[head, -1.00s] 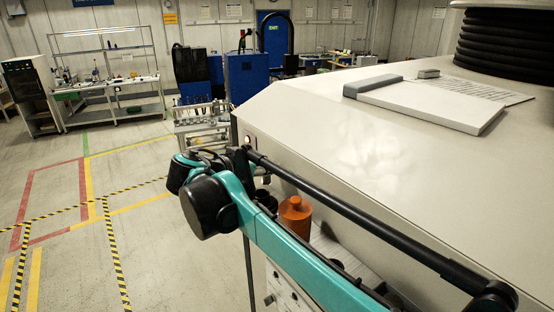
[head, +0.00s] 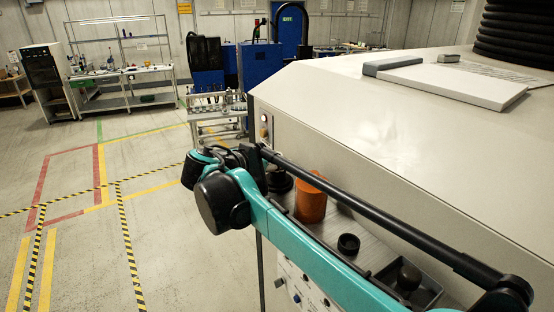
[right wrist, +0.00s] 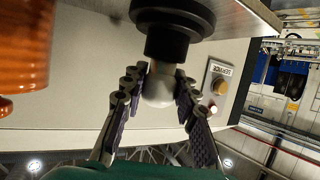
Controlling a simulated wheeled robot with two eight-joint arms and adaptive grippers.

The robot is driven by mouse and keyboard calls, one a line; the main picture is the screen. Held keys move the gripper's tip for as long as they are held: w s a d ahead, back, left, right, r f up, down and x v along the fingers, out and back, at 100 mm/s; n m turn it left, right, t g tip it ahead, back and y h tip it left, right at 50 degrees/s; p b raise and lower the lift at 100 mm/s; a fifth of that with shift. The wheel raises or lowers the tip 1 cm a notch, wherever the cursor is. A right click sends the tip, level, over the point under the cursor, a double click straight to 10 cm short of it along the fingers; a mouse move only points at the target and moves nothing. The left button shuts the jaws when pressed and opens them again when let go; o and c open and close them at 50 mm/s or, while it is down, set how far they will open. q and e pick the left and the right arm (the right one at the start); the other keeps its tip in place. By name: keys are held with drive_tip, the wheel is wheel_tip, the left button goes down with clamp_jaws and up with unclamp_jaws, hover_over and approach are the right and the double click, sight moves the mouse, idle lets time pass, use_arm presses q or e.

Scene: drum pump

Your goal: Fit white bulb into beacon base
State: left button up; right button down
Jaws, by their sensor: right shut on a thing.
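In the right wrist view, which looks upside down, my right gripper (right wrist: 158,88) has its fingers on either side of the white bulb (right wrist: 159,84) and is shut on it. The bulb's inner end meets the black beacon base (right wrist: 170,28), which stands on the shelf; whether it is seated or only lined up cannot be told. In the head view the base (head: 280,181) shows partly behind my right arm, next to the orange dome (head: 311,203). The dome also shows at the left of the wrist view (right wrist: 22,42). My left gripper is not in view.
The grey cabinet (head: 400,130) rises beside the shelf (head: 332,225). A black ring (head: 348,244) and a tray (head: 440,290) with dark round items are on the shelf. A service button (right wrist: 219,88) is on the cabinet wall. The floor at left is clear.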

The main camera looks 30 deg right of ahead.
drive_tip(key=shift+r, duration=0.15)
idle(0.3)
idle(0.4)
drive_tip(key=c, duration=1.1)
unclamp_jaws()
drive_tip(key=shift+d, duration=0.1)
drive_tip(key=v, duration=1.2)
drive_tip(key=shift+f, duration=0.2)
